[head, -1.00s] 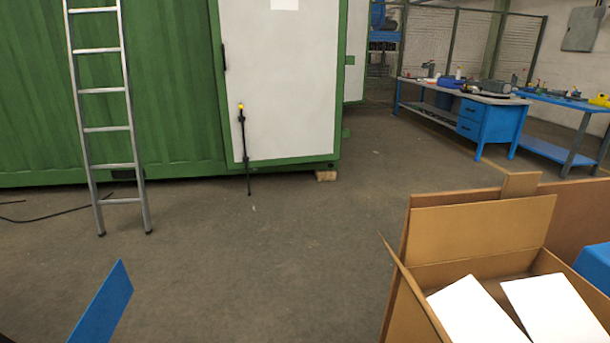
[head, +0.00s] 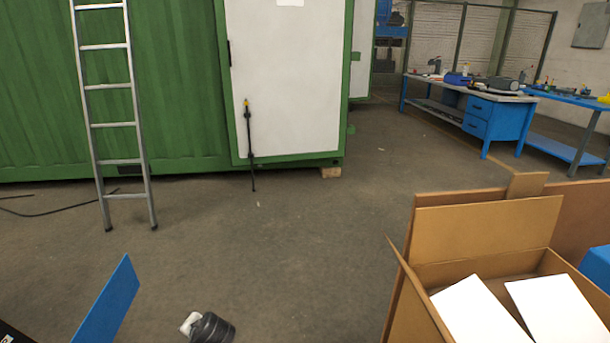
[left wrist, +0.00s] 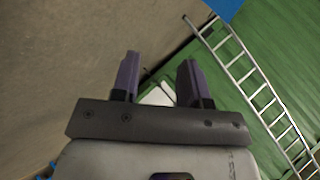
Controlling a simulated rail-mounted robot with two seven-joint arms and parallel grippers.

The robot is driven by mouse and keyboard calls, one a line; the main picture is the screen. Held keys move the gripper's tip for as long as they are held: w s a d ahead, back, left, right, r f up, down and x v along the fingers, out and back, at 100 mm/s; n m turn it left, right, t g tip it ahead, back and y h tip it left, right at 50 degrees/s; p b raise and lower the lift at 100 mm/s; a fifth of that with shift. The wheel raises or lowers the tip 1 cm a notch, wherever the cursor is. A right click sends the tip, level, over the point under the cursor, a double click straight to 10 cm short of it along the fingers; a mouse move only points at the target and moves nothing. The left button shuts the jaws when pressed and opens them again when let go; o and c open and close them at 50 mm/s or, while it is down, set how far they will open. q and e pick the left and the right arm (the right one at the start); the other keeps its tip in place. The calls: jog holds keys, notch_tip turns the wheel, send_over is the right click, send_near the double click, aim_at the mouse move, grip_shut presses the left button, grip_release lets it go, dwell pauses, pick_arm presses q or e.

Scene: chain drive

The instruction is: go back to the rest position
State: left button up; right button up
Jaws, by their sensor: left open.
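My left gripper (left wrist: 157,72) shows in the left wrist view with its two dark purple fingers apart. Nothing sits between the fingers; the floor, green wall and a small pale patch show behind the gap. In the head view I cannot make out the left gripper's fingers. A dark grey rounded part with a white end shows at the bottom edge there; I cannot tell what it is. My right gripper is in neither view.
An open cardboard box (head: 485,232) with white sheets (head: 484,312) stands at lower right. A blue panel (head: 108,302) rises at lower left. A ladder (head: 120,125) leans on the green container (head: 180,90). Blue workbenches (head: 497,125) stand far right. The middle floor is clear.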

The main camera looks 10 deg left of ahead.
pick_arm(q)
jog(key=s+d+r+t+h+p, duration=0.4)
jog(key=s+d+r+h+p, duration=0.35)
jog(key=s+d+r, duration=0.75)
jog(key=s+d+g+h+p, duration=0.1)
jog(key=s+d+g+p, duration=0.1)
jog(key=s+p, duration=0.65)
jog(key=s+d+g+p, duration=0.1)
jog(key=s+g+p, duration=0.25)
jog(key=s, duration=1.05)
jog(key=w+p+v, duration=0.2)
jog(key=p+v, duration=1)
jog(key=w+r+p+v, duration=0.1)
jog(key=w+p+v, duration=0.2)
jog(key=p+v, duration=0.9)
jog(key=w+r+p+v, duration=0.1)
jog(key=w+p+v, duration=0.2)
jog(key=p+v, duration=0.9)
jog(key=shift+w+d+r+t+p, duration=0.25)
jog(key=shift+t+p, duration=0.2)
jog(key=shift+p, duration=0.6)
jog(key=shift+s+a, duration=0.1)
